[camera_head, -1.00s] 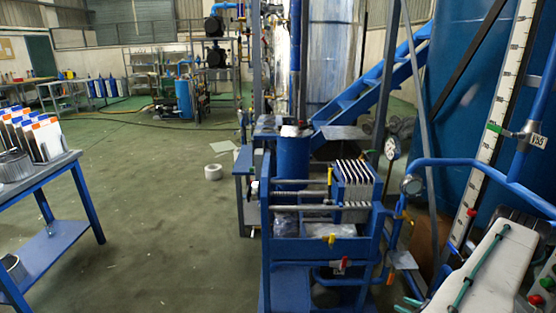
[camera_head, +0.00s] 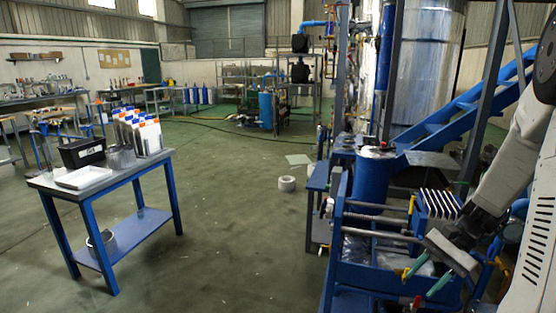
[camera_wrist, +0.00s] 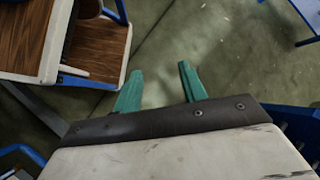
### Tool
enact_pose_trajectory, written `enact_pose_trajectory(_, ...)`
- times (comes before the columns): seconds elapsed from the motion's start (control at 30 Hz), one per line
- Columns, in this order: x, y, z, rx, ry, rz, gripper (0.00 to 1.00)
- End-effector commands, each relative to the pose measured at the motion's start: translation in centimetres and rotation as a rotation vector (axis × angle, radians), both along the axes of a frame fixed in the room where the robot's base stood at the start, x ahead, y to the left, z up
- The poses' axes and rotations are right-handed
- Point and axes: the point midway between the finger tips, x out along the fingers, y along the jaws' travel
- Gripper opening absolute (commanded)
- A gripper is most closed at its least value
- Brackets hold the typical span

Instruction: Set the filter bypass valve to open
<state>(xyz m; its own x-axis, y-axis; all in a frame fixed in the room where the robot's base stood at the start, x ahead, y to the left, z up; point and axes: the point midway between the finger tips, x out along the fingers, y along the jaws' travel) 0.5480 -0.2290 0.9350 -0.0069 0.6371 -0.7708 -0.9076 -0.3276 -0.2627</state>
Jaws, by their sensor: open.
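The blue filter press stand (camera_head: 352,272) is at the lower right in the head view, with a row of pale plates (camera_head: 440,203) on top. Small valve handles show on its front: a yellow one (camera_head: 403,272) and a red one (camera_head: 417,302), both partly hidden by my arm. No label tells which valve is the filter bypass. My gripper (camera_head: 426,277) is in front of the stand, its teal fingers apart and pointing down. In the wrist view the open fingers (camera_wrist: 158,85) have nothing between them, and no valve shows there.
A blue-legged table (camera_head: 96,183) with a black bin (camera_head: 82,152) and white tray (camera_head: 85,178) stands at the left. A tape-like roll (camera_head: 287,183) lies on the floor. Open green floor lies between. A wood-topped unit (camera_wrist: 98,45) is in the wrist view.

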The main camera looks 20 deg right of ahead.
Motion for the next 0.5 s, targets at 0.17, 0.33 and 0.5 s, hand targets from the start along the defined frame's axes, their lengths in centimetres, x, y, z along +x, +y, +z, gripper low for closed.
enact_pose_trajectory(0.17, -2.5, 5.4, 5.0, -0.157, -0.032, 0.280, 0.42)
enact_pose_trajectory(0.33, -5.5, 9.4, 8.3, -0.302, -0.075, 0.516, 0.42)
enact_pose_trajectory(0.5, -8.5, 12.6, 11.0, -0.450, -0.147, 0.725, 0.42)
